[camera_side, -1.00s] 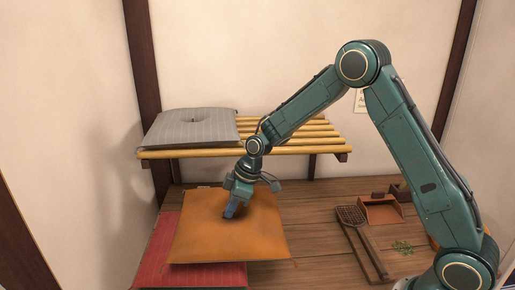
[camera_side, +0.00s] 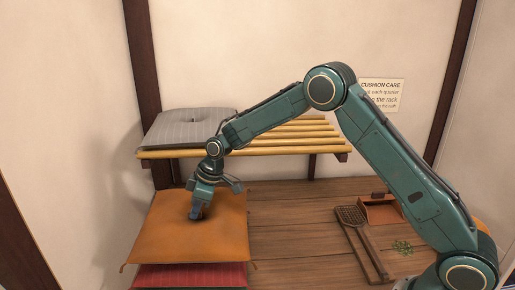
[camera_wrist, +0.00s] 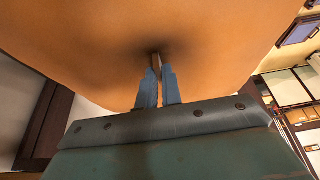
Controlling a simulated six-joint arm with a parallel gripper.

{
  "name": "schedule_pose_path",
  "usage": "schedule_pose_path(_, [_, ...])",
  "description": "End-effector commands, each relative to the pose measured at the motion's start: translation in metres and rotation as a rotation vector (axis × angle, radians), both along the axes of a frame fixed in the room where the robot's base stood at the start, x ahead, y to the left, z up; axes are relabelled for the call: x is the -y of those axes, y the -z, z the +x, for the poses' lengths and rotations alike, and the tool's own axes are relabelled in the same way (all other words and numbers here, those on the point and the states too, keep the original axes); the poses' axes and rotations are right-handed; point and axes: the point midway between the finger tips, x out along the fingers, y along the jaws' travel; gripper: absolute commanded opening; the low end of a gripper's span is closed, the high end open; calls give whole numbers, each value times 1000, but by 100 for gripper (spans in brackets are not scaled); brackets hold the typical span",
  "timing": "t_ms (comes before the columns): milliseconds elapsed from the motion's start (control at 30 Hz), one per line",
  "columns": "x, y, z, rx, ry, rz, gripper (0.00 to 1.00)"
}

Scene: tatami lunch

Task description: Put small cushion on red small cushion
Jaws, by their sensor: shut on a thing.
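The orange cushion (camera_side: 160,233) is over the red cushion (camera_side: 190,277) in the side view. It covers most of the red one, whose front strip shows below it. I cannot tell for certain whether the two touch. My gripper (camera_side: 197,216) is shut on the middle of the orange cushion from above. In the wrist view my gripper's blue fingers (camera_wrist: 157,75) pinch a dark tuft at the centre of the orange cushion (camera_wrist: 225,45), which fills most of the picture.
A grey cushion (camera_side: 187,127) lies on the left of a yellow slatted rack (camera_side: 285,141) behind my gripper. A long mesh tool (camera_side: 362,240), a dustpan (camera_side: 383,211) and green bits (camera_side: 402,247) lie at the right. The wooden floor (camera_side: 300,220) between is clear.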

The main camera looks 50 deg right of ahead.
Motion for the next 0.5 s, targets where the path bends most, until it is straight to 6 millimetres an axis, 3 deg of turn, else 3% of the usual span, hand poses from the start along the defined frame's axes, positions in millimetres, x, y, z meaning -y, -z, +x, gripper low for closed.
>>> schedule_pose_path(100, [-6,2,5,1,0,1,0])
schedule_pose_path(333, [-5,29,5,0,1,2,0])
schedule_pose_path(500, [-5,35,5,1,0,1,0])
